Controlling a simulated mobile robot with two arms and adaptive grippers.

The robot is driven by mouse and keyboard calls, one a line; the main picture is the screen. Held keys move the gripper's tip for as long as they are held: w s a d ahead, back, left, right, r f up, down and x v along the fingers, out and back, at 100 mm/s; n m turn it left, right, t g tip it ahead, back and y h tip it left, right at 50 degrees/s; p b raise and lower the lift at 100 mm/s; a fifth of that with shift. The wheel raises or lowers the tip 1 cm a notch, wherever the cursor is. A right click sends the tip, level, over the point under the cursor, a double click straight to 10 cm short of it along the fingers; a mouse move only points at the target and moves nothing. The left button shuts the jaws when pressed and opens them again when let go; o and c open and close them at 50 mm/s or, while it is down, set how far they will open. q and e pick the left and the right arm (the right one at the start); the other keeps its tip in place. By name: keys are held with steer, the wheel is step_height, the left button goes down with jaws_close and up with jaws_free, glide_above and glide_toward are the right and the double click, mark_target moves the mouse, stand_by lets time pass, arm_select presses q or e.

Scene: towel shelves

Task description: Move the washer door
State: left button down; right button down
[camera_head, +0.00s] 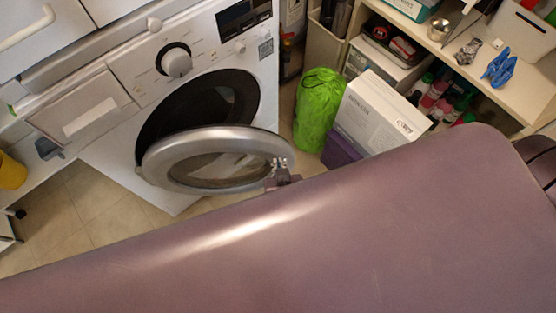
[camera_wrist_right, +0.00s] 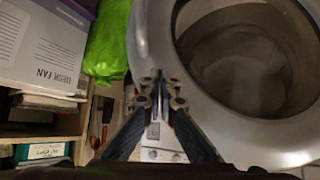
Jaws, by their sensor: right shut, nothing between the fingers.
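The white washer (camera_head: 120,120) stands at the upper left in the head view. Its round silver door (camera_head: 180,178) is swung open, away from the dark drum opening (camera_head: 205,105). My right gripper (camera_head: 280,164) is at the door's right edge in the head view, shut and empty. In the right wrist view my right gripper's closed fingertips (camera_wrist_right: 158,85) are beside the door's grey rim (camera_wrist_right: 205,105). I cannot tell whether they touch it. My left gripper does not show.
A green bag (camera_head: 318,108) and a white box (camera_head: 377,118) stand right of the washer. Shelves (camera_head: 470,68) with bottles and small items are at the upper right. Tiled floor (camera_head: 90,205) is clear at the lower left. My own mauve body part covers the head view's lower half.

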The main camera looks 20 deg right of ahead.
steer(key=shift+w+d, duration=0.1)
steer(key=shift+w, duration=0.55)
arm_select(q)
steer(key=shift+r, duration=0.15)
arm_select(e)
steer(key=shift+w, duration=0.1)
